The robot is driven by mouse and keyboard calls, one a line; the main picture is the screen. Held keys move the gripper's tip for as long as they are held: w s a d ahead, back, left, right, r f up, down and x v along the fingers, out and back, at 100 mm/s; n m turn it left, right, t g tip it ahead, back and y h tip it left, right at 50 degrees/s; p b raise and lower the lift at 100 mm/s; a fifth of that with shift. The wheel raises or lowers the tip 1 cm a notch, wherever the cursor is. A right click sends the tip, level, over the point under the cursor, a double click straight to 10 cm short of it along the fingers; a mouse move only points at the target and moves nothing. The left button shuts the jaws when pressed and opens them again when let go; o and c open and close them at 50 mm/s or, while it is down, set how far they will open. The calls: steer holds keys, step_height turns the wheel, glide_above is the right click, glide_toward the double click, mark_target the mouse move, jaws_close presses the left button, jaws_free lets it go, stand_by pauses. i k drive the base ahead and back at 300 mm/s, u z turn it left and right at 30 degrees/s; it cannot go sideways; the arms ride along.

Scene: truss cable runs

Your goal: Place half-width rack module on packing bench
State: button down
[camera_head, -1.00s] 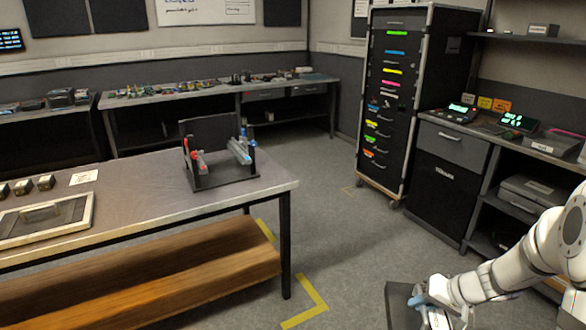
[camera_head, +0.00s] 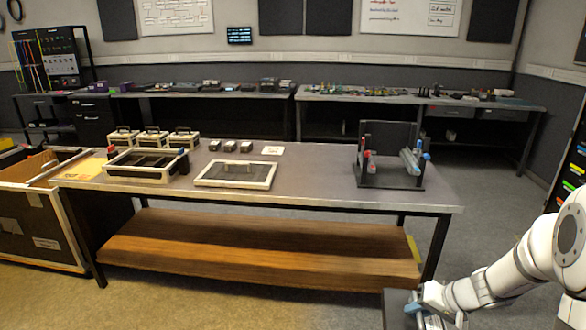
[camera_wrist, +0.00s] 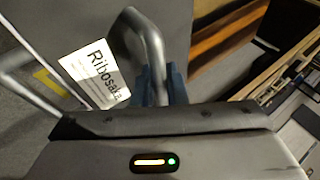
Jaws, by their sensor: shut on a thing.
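The half-width rack module (camera_head: 397,308) is a dark grey box at the bottom right of the head view, partly cut off by the picture edge. In the wrist view its grey face (camera_wrist: 50,22) bears a white label and a bent metal handle (camera_wrist: 150,45). My gripper (camera_wrist: 162,85) has blue fingers shut on that handle. In the head view my gripper (camera_head: 425,312) is low, in front of the bench's right end. The packing bench (camera_head: 310,185) has a grey top and a wooden lower shelf. The module is apart from the bench top.
On the bench stand a black cradle (camera_head: 388,172) with red and blue knobs at the right, a framed tray (camera_head: 237,174), small blocks (camera_head: 230,146) and cases (camera_head: 150,138). Bare top lies between tray and cradle. An open crate (camera_head: 40,220) stands left of the bench.

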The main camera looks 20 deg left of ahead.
mark_target(313, 178)
steer(key=z, duration=0.55)
steer(key=i, duration=0.1)
steer(key=u, duration=1.1)
steer(key=k, duration=0.6)
steer(key=u, duration=0.25)
steer(key=i, duration=0.8)
steer(key=u, duration=0.3)
